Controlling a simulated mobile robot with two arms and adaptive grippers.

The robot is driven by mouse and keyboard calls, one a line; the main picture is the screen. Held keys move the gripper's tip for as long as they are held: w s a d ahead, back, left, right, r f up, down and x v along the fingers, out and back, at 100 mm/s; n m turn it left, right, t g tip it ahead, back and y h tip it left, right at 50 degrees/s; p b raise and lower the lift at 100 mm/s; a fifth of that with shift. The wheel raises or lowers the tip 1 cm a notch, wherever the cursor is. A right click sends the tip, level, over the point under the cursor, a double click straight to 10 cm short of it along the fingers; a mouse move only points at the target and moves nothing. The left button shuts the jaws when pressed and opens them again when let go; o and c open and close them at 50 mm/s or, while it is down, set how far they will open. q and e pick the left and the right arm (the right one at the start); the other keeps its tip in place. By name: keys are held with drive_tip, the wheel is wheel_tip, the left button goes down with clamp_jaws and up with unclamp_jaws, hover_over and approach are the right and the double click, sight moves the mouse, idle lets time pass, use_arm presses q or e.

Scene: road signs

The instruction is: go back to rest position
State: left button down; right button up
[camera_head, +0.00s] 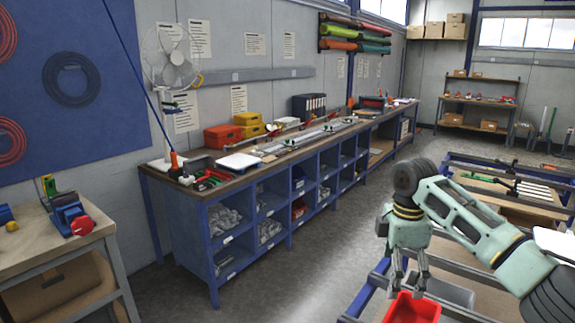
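My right gripper (408,287) is in the head view at the lower right, on a pale green arm coming in from the right. Its fingers point down and stand apart, with nothing visible between them. They are just above or at the rim of a red bin (408,311), which is cut off by the bottom edge; I cannot tell whether they touch it. My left gripper is not in view.
A long blue workbench (182,222) with tools runs along the back wall. A wooden table (30,246) with a vise (72,215) stands at the left. Blue-framed racks (480,160) stand at the right. The grey floor between is clear.

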drive_tip(key=s+a+m, duration=0.2)
drive_tip(key=s+m, duration=0.3)
drive_tip(key=s, duration=0.1)
drive_tip(key=s+a+f+m+p, duration=0.1)
drive_tip(key=s+a+m, duration=0.1)
drive_tip(key=s+m, duration=0.3)
drive_tip(key=shift+s+a+f+m, duration=0.3)
drive_tip(key=shift+s+a, duration=0.1)
drive_tip(key=shift+s, duration=0.85)
